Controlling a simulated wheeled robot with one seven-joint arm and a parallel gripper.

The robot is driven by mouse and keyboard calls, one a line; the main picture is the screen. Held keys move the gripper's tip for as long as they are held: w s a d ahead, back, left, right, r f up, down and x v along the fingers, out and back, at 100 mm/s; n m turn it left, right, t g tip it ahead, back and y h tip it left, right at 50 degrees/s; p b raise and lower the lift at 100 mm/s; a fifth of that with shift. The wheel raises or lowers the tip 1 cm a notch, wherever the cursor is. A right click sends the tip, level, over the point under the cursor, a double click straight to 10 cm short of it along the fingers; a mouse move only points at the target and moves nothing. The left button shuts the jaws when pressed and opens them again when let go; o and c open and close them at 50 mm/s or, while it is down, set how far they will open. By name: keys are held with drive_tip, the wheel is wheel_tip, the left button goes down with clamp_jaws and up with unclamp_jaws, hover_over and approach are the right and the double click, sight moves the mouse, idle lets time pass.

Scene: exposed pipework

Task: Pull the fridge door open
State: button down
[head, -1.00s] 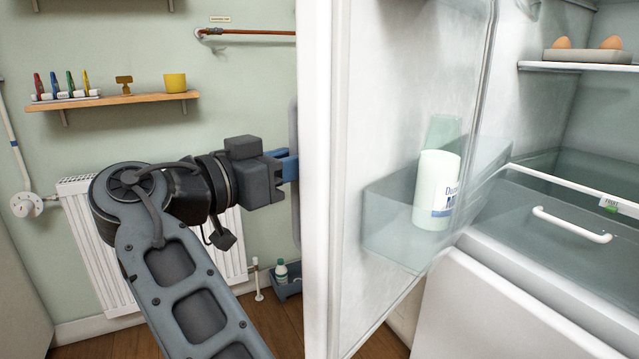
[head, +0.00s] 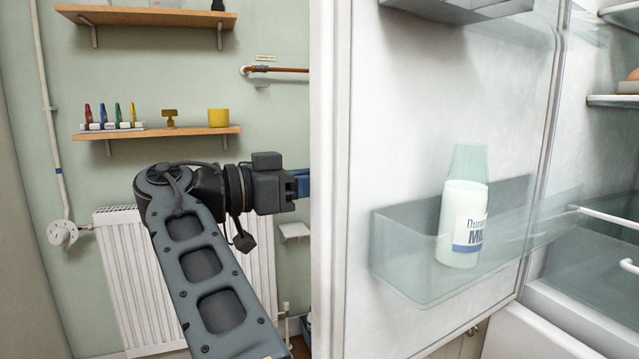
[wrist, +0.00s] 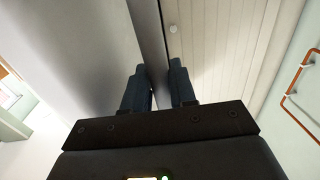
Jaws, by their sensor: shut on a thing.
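The fridge door (head: 400,120) stands open, its inner face turned towards me. Its edge runs from top to bottom near the middle of the head view. My gripper (head: 302,182) is at the outer side of the door, its blue fingers partly hidden behind the door edge. In the wrist view the fingers (wrist: 160,88) sit on either side of a long grey handle bar (wrist: 148,35) and are shut on it. The handle is hidden behind the door edge in the head view. The fridge interior (head: 610,165) shows at the right.
A clear door bin (head: 405,265) holds a milk bottle (head: 463,225). A copper pipe (head: 285,69) runs along that wall.

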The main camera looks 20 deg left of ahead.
drive_tip(key=shift+d, duration=0.1)
drive_tip(key=c, duration=1.1)
unclamp_jaws()
